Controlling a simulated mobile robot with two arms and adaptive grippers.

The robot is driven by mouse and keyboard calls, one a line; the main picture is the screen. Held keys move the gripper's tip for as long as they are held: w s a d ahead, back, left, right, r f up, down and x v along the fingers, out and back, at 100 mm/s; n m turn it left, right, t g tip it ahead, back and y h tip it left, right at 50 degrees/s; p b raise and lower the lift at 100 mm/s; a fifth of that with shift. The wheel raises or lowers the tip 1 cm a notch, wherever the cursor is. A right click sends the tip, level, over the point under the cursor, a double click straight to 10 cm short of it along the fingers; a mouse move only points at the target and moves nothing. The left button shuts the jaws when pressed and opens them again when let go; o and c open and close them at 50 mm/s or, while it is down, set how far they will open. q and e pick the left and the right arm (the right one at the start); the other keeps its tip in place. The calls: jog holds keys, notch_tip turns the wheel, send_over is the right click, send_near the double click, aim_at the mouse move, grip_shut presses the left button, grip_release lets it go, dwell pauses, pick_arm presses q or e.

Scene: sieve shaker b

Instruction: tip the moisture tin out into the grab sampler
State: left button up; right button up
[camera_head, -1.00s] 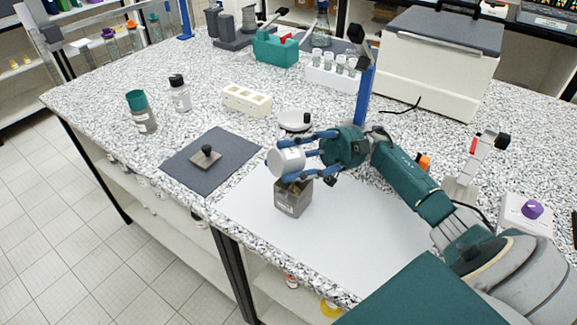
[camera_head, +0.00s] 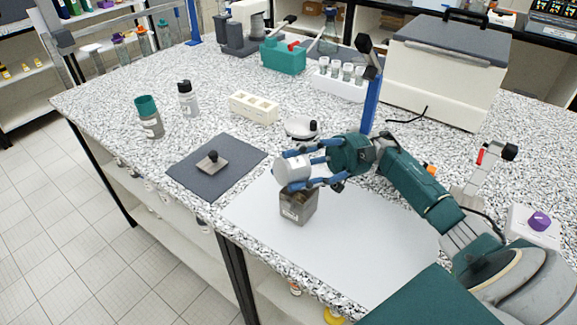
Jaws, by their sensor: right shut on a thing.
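The moisture tin (camera_head: 291,172) is a pale silver cylinder held between the blue fingers of my right gripper (camera_head: 308,170). It is tilted on its side, with its end towards the left, and sits above the grab sampler. Its opening and contents cannot be made out. The grab sampler (camera_head: 298,208) is a grey-brown box with a small label, upright on a white sheet (camera_head: 370,228). The tin and fingers hide part of its top, and I cannot tell whether they touch it. My left gripper is not in view.
A dark mat (camera_head: 237,156) to the left bears a small plate with a black knob (camera_head: 213,160). A balance-like round pan (camera_head: 299,129) and a blue post (camera_head: 374,100) stand behind the gripper. A cream block (camera_head: 253,107) and two bottles stand further left.

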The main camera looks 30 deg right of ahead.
notch_tip(320, 180, up, 5)
jog(key=h+p, duration=1.3)
jog(key=p, duration=0.9)
jog(key=shift+f+h, duration=0.1)
jog(key=shift+h, duration=0.2)
jog(key=shift+a+f+h+b, duration=0.1)
jog(key=shift+f+h+b, duration=0.2)
jog(key=shift+h, duration=0.4)
jog(key=h, duration=0.4)
jog(key=shift+a+r, duration=0.1)
jog(key=shift+r, duration=0.3)
jog(key=shift+c, duration=0.7)
jog(key=shift+h, duration=0.7)
jog(key=shift+d, duration=0.2)
